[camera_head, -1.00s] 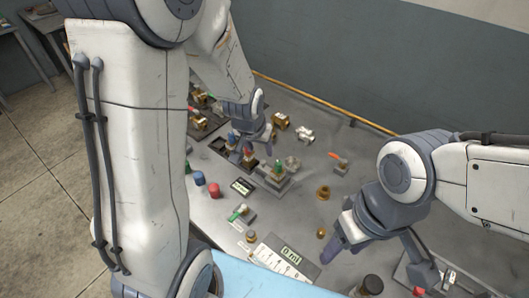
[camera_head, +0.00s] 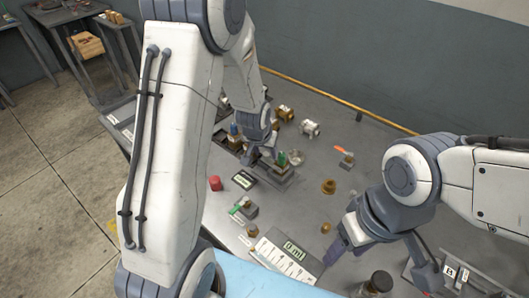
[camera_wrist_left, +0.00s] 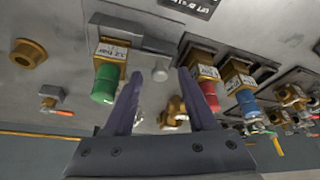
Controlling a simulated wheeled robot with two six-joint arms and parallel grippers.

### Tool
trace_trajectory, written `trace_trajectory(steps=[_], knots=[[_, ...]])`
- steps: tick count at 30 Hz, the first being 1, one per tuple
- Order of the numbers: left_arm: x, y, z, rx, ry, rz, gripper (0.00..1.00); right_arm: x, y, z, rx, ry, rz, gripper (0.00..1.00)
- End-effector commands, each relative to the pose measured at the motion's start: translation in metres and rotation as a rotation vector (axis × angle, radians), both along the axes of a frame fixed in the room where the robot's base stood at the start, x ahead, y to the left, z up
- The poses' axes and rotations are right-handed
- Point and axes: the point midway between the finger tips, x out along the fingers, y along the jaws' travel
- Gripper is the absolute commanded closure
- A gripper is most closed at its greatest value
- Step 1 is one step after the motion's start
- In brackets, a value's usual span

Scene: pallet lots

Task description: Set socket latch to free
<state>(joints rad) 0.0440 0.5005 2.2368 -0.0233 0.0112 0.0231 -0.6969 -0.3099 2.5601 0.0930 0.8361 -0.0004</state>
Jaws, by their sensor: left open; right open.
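My left gripper (camera_head: 260,152) is open over the fittings at the back of the bench. In the left wrist view its fingers (camera_wrist_left: 160,100) stand apart, between a green-capped brass fitting (camera_wrist_left: 105,82) and a red-capped one (camera_wrist_left: 209,94). A small grey knob (camera_wrist_left: 160,71) shows between the fingers; I cannot tell contact. I cannot tell which part is the socket latch. A small block with an orange lever (camera_head: 344,151) stands right of the green-capped fitting (camera_head: 282,160); another with a green lever (camera_head: 238,209) stands nearer. My right gripper (camera_head: 383,260) is open and empty, above the bench at right.
A red cylinder (camera_head: 215,183), a brass ring (camera_head: 328,187) and a printed card (camera_head: 280,258) lie on the grey bench. A dark-capped jar (camera_head: 377,284) stands at the front. Brass fittings (camera_head: 285,113) stand at the back. My left arm hides the bench's left side.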

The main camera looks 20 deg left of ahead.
Motion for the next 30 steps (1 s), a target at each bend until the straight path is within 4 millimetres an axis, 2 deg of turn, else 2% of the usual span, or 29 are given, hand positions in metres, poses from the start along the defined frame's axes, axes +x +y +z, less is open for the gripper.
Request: trace_trajectory(steps=[2,5,6,7,30], knots=[[-0.0001,-0.0001,0.0004,0.000,0.000,0.000,0.43,0.0001,0.0000,0.0003,0.000,0.000,0.000,0.40],[-0.0001,-0.0001,0.0004,0.000,0.000,0.000,0.78,0.0001,0.0000,0.0003,0.000,0.000,0.000,0.40],[-0.0001,-0.0001,0.0004,0.000,0.000,0.000,0.93,0.0001,0.0000,0.0003,0.000,0.000,0.000,0.40],[-0.0002,-0.0002,0.0005,0.000,0.000,0.000,1.00,0.0001,0.0000,0.0003,0.000,0.000,0.000,0.40],[-0.0005,-0.0002,0.0004,0.000,0.001,0.000,1.00,0.0001,0.0000,0.0003,0.000,0.000,0.000,0.40]])
